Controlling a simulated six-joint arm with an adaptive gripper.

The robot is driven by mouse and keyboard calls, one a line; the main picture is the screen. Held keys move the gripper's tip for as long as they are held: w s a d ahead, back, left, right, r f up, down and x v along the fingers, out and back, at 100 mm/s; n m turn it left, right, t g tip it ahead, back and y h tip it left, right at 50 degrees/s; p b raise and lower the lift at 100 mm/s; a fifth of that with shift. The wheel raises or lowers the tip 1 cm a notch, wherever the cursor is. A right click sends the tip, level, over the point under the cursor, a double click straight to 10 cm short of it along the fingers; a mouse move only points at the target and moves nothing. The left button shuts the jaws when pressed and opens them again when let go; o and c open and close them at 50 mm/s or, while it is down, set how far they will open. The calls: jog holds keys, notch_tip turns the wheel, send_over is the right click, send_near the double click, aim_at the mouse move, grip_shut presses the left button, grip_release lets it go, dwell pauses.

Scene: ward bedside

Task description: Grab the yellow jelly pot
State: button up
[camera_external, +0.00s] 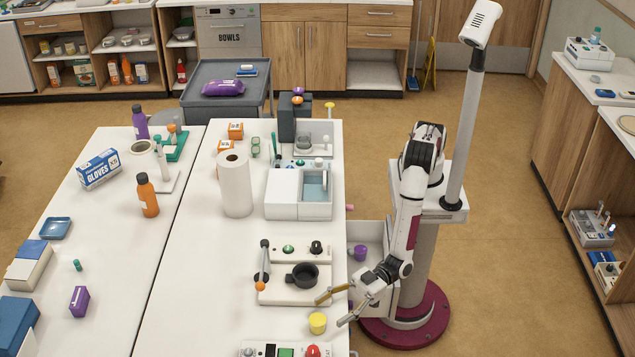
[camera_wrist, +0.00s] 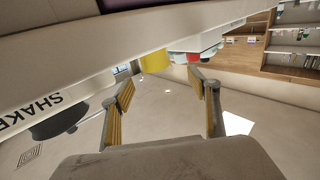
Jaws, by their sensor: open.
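The yellow jelly pot (camera_external: 317,323) stands on the white table near its right edge, in front of a white device with a black cup. In the wrist view the yellow pot (camera_wrist: 155,62) shows partly, ahead of and between the fingers, with its upper part cut off by a pale surface. My gripper (camera_external: 337,307) is open and empty, low at the table's right edge beside the pot. Its two fingers (camera_wrist: 165,95) are spread apart in the wrist view. They do not appear to touch the pot.
The white device (camera_external: 295,250) with a black cup (camera_external: 302,275) stands just behind the pot. A panel with a red button (camera_external: 313,351) is in front of it. A purple pot (camera_external: 360,252) is beyond the table edge. Bare tabletop (camera_external: 200,310) lies to the left.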

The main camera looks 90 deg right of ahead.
aim_at(318, 318)
jog(key=shift+w, duration=0.1)
dwell(0.3)
jog(key=shift+f+x, duration=0.2)
jog(key=shift+x, duration=2.35)
jog(key=shift+w+d, duration=0.15)
jog(key=c, duration=1.3)
